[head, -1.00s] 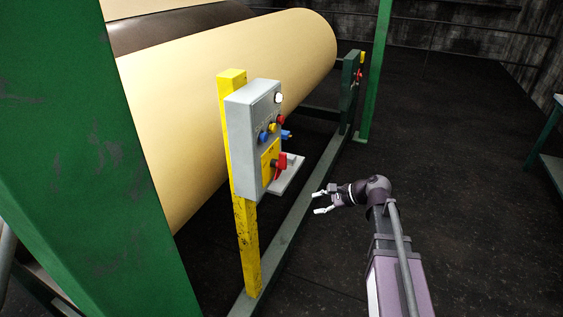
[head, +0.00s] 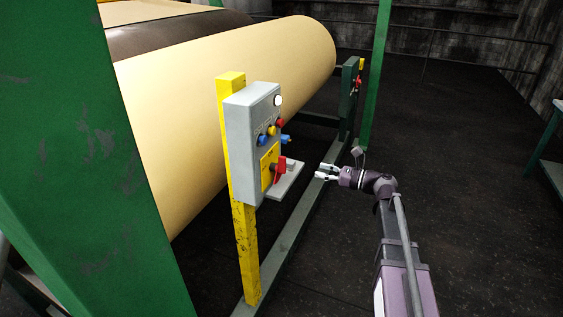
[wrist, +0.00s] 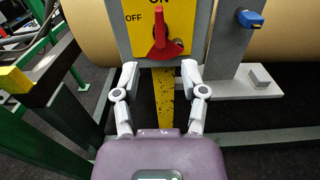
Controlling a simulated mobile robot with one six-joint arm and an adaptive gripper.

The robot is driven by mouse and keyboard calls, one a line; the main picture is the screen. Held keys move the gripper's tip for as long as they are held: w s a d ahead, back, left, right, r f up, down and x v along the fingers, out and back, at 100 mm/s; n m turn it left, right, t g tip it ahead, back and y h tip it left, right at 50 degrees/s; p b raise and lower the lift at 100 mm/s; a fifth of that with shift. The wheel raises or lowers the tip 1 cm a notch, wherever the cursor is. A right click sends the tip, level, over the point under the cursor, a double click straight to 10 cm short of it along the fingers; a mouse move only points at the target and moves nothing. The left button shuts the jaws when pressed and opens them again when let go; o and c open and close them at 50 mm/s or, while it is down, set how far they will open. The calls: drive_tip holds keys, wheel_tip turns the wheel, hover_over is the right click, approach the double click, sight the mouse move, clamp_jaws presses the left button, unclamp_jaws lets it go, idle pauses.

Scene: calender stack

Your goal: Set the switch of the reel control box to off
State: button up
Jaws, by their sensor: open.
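The reel control box (head: 238,150) is grey and mounted on a yellow post (head: 247,255). Its switch is a red handle (head: 280,170) on a yellow plate (head: 265,168) low on the box face. In the wrist view the red handle (wrist: 160,35) stands upright, pointing to the ON label (wrist: 160,2); the OFF label (wrist: 134,17) is to its left. My gripper (head: 322,172) is open and empty, to the right of the box and facing it, apart from the handle. In the wrist view its fingertips (wrist: 162,72) spread below the handle, one to each side.
Several coloured buttons (head: 271,130) and a white lamp (head: 278,100) sit above the switch. A blue knob (wrist: 250,18) and a grey ledge (wrist: 240,84) are right of the box in the wrist view. A large paper roll (head: 190,120) lies behind.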

sight(282, 161)
drive_tip(key=x, duration=1.3)
drive_tip(key=shift+w+a, duration=0.1)
drive_tip(key=shift+a, duration=0.3)
clamp_jaws()
drive_tip(key=shift+a, duration=0.1)
